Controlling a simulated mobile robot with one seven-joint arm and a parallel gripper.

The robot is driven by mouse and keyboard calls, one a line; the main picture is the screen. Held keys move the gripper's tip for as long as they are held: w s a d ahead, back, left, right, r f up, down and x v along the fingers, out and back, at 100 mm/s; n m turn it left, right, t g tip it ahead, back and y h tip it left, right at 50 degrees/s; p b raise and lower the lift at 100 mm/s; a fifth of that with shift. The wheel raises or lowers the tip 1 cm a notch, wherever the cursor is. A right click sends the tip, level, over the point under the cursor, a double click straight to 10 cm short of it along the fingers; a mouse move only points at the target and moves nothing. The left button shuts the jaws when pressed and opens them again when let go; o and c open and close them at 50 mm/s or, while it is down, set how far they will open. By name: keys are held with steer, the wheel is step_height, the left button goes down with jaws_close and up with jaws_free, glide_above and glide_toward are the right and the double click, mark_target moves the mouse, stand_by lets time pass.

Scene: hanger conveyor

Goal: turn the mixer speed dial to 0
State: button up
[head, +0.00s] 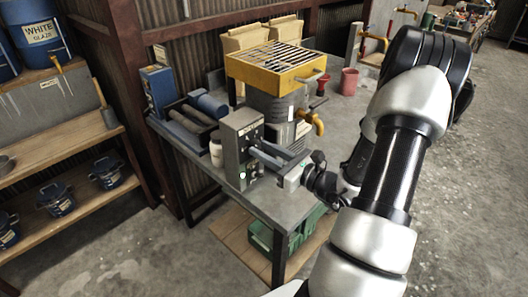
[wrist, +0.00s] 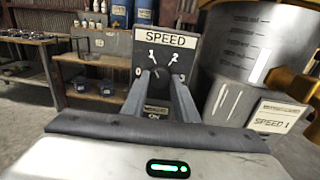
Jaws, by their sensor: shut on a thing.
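The mixer's grey control box (head: 238,150) stands at the table's front edge. The mixer drum (head: 272,106) has a yellow grate (head: 275,66) and a brass tap.
A label (wrist: 275,116) on the drum in the wrist view reads SPEED 1. A red cup (head: 349,80) stands farther back. A green crate (head: 262,236) sits below the table.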

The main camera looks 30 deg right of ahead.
steer(key=n+b, duration=0.2)
steer(key=n, duration=0.1)
steer(key=n+b, duration=0.2)
steer(key=b, duration=0.1)
steer(key=shift+f+n+b, duration=0.2)
steer(key=shift+n+b, duration=0.15)
steer(key=shift+n, duration=0.05)
steer(key=n+b, duration=0.5)
steer(key=b, duration=0.2)
steer(key=shift+r+h, duration=0.2)
steer(key=shift+h, duration=0.2)
steer(key=shift+r+n, duration=0.1)
steer(key=shift+n, duration=0.2)
steer(key=o, duration=1.1)
steer(key=shift+c, duration=0.2)
steer(key=v, duration=1.7)
steer(key=shift+s+d+r+p, duration=0.2)
steer(key=shift+p, duration=0.15)
